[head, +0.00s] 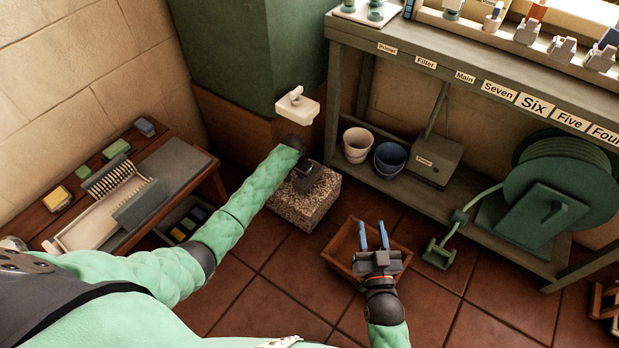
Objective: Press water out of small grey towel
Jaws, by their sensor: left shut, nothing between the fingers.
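I cannot pick out the small grey towel for certain. A grey flat piece (140,206) lies on the bench at the left, against a white tray with a rack. My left gripper (312,172) is a dark shape over the speckled stone block (303,205), below the small white basin (297,108) on the wall. It is shut, and I see nothing held in it; its fingertips are hard to make out. My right gripper (374,234) points away from me over a wooden box (345,245). Its two blue fingers are apart with nothing between them.
A wooden bench (205,180) stands at the left with a white tray (85,228) and sponge-like blocks. A grey shelf table (450,70) at the right holds two buckets (357,144) and a green hose reel (560,190).

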